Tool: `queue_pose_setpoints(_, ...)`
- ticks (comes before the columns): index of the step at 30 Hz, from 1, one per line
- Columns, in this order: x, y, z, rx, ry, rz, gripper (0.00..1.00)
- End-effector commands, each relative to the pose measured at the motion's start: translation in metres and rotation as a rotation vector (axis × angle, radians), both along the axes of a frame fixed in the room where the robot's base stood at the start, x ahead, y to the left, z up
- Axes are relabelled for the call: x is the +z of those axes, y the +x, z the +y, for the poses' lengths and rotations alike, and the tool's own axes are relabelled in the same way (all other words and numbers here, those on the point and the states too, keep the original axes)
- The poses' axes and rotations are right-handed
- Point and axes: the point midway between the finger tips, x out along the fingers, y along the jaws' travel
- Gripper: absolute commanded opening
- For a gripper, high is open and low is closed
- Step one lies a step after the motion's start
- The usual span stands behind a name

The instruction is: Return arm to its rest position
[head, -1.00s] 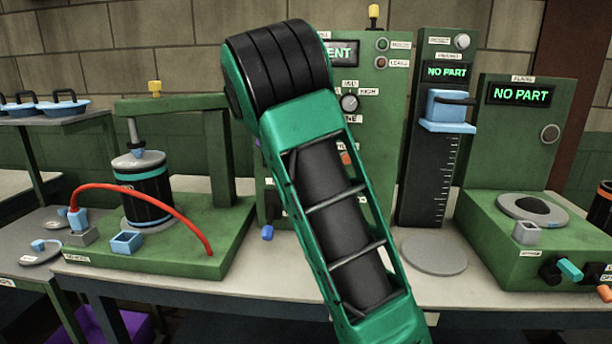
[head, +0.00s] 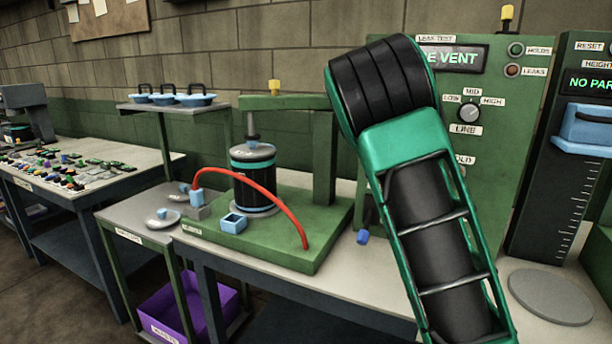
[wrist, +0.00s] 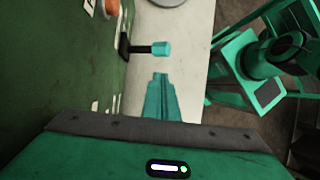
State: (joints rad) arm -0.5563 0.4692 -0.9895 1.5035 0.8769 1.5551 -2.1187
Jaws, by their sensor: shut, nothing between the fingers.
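My arm (head: 430,200), green with black joints, rises across the right half of the head view. Its far end and my gripper are hidden in that view. In the wrist view my gripper (wrist: 160,78) shows as two teal fingers pressed together, shut and empty. It points at a pale bench top, just short of a teal-tipped black handle (wrist: 160,48) that sticks out from a green panel. My own green body parts fill the wrist view's right side.
The leak test panel (head: 515,135) stands close behind my arm. Left of it is a green press (head: 325,150) with a black cylinder (head: 253,185) and a red hose (head: 262,188). A purple bin (head: 165,305) sits below. Floor (head: 50,285) is open at lower left.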

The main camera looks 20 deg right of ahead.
Motion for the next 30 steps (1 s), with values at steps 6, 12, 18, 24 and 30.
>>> queue_pose_setpoints(6,-0.007,-0.017,-0.012,-0.064,0.012,-0.011,0.0)
queue_pose_setpoints(12,-0.033,-0.073,-0.038,-0.288,0.038,-0.058,0.0)
queue_pose_setpoints(18,-0.061,-0.132,-0.041,-0.525,0.045,-0.13,0.0)
queue_pose_setpoints(24,-0.085,-0.187,-0.022,-0.762,0.041,-0.225,0.0)
queue_pose_setpoints(30,-0.109,-0.235,0.014,-1.001,0.032,-0.332,0.0)
